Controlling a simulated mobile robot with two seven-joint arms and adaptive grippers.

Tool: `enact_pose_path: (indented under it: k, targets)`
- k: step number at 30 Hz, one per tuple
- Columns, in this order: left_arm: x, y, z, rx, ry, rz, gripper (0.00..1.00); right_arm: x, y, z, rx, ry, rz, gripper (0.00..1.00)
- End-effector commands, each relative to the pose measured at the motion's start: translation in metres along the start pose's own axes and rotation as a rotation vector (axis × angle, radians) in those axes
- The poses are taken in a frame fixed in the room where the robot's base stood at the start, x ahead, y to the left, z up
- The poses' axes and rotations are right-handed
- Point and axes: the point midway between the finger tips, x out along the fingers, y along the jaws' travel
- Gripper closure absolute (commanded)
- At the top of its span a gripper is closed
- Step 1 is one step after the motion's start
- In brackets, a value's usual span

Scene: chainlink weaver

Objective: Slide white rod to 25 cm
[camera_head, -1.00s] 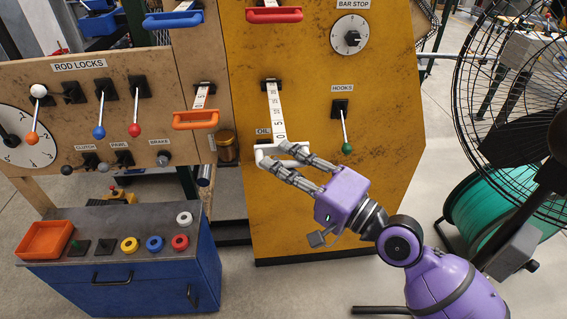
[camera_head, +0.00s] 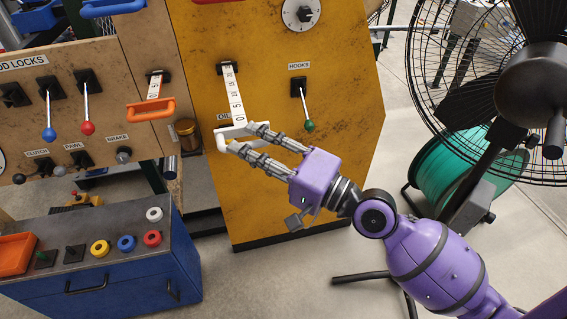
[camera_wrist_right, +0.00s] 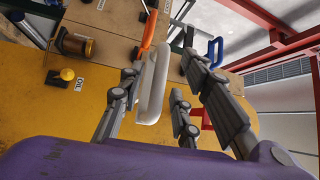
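The white rod (camera_head: 233,97) is a flat scale strip with printed numbers, coming out of a dark slot in the yellow panel (camera_head: 200,170). It points down and towards me. Its white loop handle (camera_head: 225,135) also shows in the wrist view (camera_wrist_right: 152,85). My right gripper (camera_head: 245,137) is at this handle. The fingers hide part of the handle. The scale reading at the slot is too small to tell. My left gripper is not in view.
An orange-handled rod (camera_head: 150,110) sticks out on the left. The hooks lever (camera_head: 306,110) with a green knob stands to the right. A black fan (camera_head: 490,80) and a green reel (camera_head: 450,165) are further right. A blue cabinet (camera_head: 130,285) stands at lower left.

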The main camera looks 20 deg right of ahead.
Motion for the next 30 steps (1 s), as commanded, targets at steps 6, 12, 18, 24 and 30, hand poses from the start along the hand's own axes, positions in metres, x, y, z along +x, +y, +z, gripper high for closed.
enact_pose_path:
  k: [6, 12, 18, 24, 30]
  targets:
    - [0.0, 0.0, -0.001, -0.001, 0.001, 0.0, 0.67, -0.022, 0.001, 0.001, -0.002, -0.003, 0.003, 0.69]
    - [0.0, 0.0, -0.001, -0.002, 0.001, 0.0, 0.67, -0.036, 0.001, 0.0, 0.007, 0.005, 0.004, 0.69]
    - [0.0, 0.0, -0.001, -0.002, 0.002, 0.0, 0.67, -0.052, 0.001, 0.0, 0.008, 0.005, 0.003, 0.69]
    - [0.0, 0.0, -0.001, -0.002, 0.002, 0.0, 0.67, -0.079, 0.001, 0.001, 0.004, 0.001, 0.004, 0.69]
    - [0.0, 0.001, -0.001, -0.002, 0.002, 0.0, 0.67, -0.1, 0.001, 0.001, 0.002, 0.001, 0.003, 0.69]
